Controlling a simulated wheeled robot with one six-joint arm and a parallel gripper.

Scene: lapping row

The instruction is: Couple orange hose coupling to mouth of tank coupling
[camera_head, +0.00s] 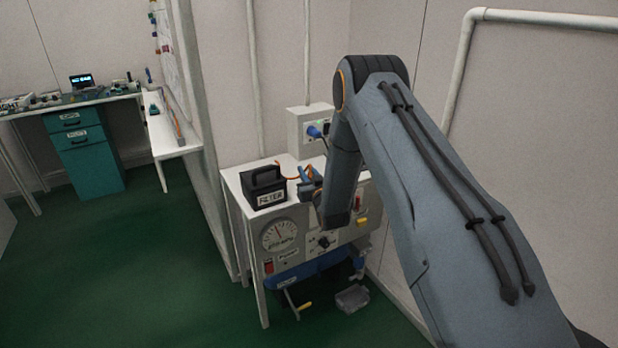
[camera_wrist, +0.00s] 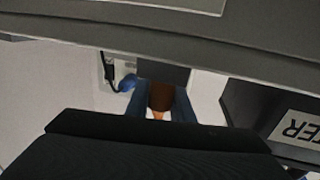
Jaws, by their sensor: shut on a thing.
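My gripper (camera_head: 309,184) is above the white bench top, just right of the black box labelled FILTER. In the wrist view its two blue fingers (camera_wrist: 161,100) are shut on a dark brown and orange piece (camera_wrist: 160,97), which I take to be the orange hose coupling. In the head view a thin orange hose (camera_head: 291,177) runs beside the gripper; the held end is hidden by the gripper and arm. I cannot make out the tank coupling or its mouth in either view, nor whether the held piece touches anything.
The FILTER box (camera_head: 263,188) stands close to the gripper's left; it also shows in the wrist view (camera_wrist: 262,100). A wall box (camera_head: 309,131) with a blue plug is behind. A gauge (camera_head: 280,234) and knobs are on the front panel. Green floor is clear at left.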

